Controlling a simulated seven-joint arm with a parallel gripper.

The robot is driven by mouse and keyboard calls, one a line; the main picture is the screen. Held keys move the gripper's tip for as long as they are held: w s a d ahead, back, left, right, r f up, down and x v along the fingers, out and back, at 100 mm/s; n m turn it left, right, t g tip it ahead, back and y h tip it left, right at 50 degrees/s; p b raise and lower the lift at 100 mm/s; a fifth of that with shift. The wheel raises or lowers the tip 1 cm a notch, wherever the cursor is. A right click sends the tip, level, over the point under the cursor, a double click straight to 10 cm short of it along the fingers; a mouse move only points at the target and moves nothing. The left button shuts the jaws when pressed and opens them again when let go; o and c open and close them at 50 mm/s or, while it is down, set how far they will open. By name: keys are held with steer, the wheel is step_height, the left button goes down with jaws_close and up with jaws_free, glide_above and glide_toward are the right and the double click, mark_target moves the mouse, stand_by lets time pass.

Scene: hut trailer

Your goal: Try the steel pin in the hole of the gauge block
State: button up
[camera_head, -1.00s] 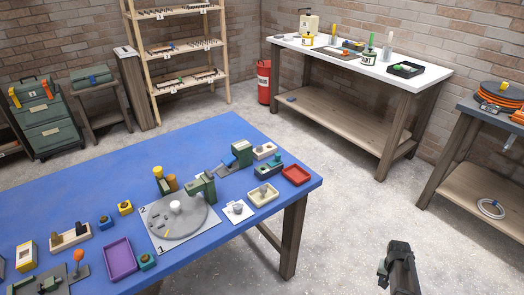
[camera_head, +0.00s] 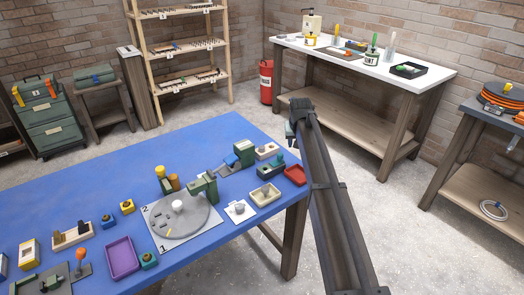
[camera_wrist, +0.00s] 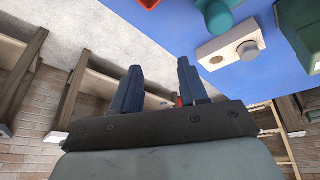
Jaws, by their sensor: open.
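A pale block (camera_head: 267,151) lies near the far right edge of the blue table. The wrist view shows this block (camera_wrist: 231,46) with a round grey metal piece (camera_wrist: 248,50) standing in it and a small dark hole beside that. They look like the gauge block and steel pin, but I cannot be sure. My gripper (camera_head: 292,131) is beyond the table's right end, near the block but apart from it. In the wrist view my gripper (camera_wrist: 160,66) has its two dark fingers apart with nothing between them.
A green and teal fixture (camera_head: 270,166), a red tray (camera_head: 295,174), a cream tray (camera_head: 265,202) and a tall green block (camera_head: 244,153) stand close to the pale block. A grey turntable (camera_head: 180,222) is farther left. A white-topped bench (camera_head: 425,78) stands behind.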

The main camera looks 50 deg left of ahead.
mark_target(262, 147)
steer(key=s+a+r+n+g, duration=0.2)
steer(key=s+a+r+n, duration=0.1)
steer(key=s+a+r, duration=0.5)
steer(key=shift+y, duration=0.4)
steer(key=x, duration=0.9)
steer(key=s+d+x, duration=0.1)
steer(key=x, duration=0.4)
steer(key=shift+s+f, duration=0.1)
steer(key=shift+f, duration=0.25)
jaws_close()
steer(key=shift+r, duration=0.15)
